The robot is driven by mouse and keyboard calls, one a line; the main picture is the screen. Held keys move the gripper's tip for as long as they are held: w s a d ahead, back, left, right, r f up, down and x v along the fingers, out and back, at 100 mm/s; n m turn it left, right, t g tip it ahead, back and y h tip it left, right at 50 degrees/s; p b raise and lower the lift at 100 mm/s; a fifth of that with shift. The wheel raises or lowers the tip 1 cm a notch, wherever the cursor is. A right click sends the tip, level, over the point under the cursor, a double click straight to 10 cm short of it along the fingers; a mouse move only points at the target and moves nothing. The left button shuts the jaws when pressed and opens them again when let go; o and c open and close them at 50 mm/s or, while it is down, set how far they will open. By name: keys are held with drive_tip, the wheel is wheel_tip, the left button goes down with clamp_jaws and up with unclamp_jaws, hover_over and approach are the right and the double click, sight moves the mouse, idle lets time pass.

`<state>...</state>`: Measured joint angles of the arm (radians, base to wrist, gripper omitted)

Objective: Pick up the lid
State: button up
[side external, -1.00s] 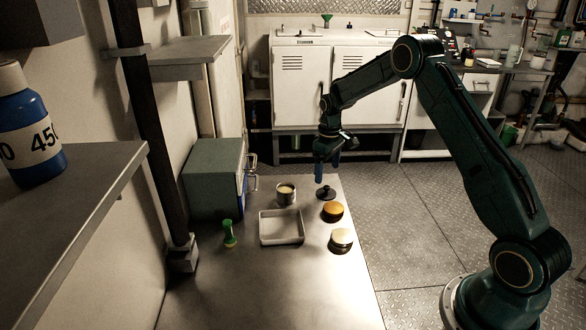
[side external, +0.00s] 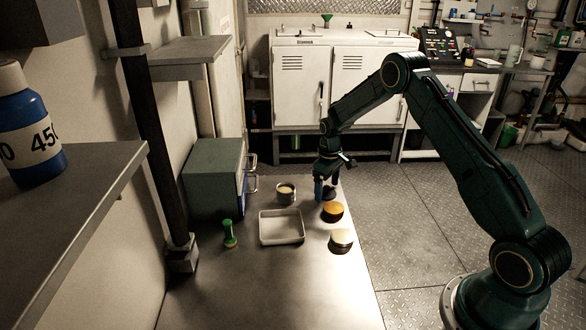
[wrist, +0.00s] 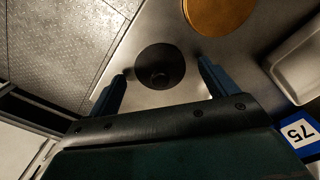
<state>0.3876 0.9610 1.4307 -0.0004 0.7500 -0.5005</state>
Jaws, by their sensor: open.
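The lid (wrist: 160,66) is a small dark round disc with a knob in the middle, lying on the metal table. In the wrist view it lies between and just beyond the tips of my two blue fingers. In the side view the lid (side external: 329,193) is partly hidden behind my gripper (side external: 324,190), which points down close to it at the table's far right. My gripper (wrist: 162,72) is open, with one finger to each side of the lid and nothing held. I cannot tell whether the fingers touch the table.
An orange-topped round object (side external: 333,212) and a cream-topped one (side external: 341,240) stand nearer the camera. A white tray (side external: 262,230), an open can (side external: 286,193), a green-handled item (side external: 229,233) and a grey box (side external: 213,178) are to the left. The table's front is clear.

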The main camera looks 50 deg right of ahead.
drive_tip(key=shift+f, duration=0.15)
idle(0.3)
drive_tip(key=c, duration=1.1)
